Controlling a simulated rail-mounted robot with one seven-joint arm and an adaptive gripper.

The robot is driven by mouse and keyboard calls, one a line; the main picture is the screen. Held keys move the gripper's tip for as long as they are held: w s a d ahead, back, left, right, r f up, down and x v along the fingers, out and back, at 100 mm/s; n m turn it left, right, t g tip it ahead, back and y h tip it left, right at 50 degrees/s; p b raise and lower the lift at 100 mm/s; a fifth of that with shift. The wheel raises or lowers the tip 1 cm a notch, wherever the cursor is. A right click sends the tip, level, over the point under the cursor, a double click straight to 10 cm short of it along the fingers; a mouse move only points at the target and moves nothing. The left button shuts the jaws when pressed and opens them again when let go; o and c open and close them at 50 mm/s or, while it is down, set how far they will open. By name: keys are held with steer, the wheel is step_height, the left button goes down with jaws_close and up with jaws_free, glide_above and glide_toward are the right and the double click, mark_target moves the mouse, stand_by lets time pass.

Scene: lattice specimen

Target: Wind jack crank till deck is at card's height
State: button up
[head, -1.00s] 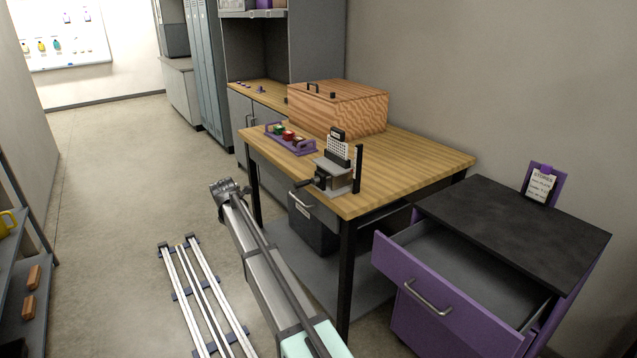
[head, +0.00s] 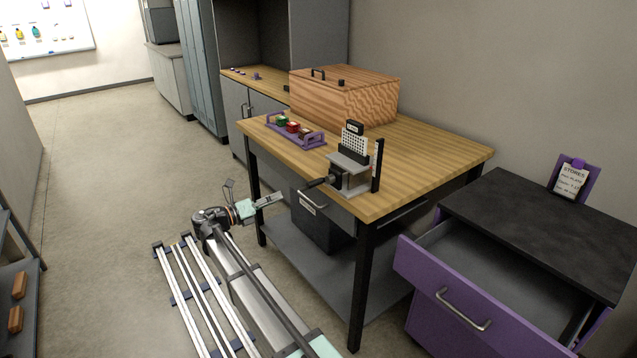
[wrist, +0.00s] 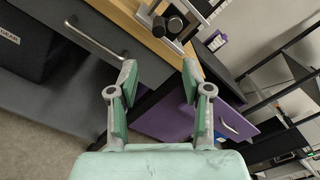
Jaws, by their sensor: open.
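The jack (head: 350,182) is a small grey stand at the front edge of the wooden bench. Its dark crank (head: 318,183) sticks out to the left, past the bench edge. Its grey deck (head: 349,162) carries a white lattice panel (head: 354,146) with a small black label on top. A black upright post (head: 377,165) stands at its right; I cannot tell which piece is the card. My gripper (head: 272,200) is open and empty, left of and below the crank. In the wrist view, my gripper (wrist: 160,76) points toward the crank (wrist: 160,27), apart from it.
The bench (head: 440,160) holds a wooden box (head: 345,97) and a purple tray (head: 310,141) of coloured pieces. A drawer handle (head: 312,200) sits below the crank. A purple cabinet's drawer (head: 445,295) stands open at right, with a notice (head: 572,180) on top.

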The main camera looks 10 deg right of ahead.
mark_target(322, 180)
steer(key=p+x, duration=0.1)
steer(key=x, duration=1.5)
steer(key=shift+w+d+f+p, duration=0.1)
steer(key=shift+w+d+p, duration=0.2)
steer(key=shift+p, duration=0.05)
jaws_close()
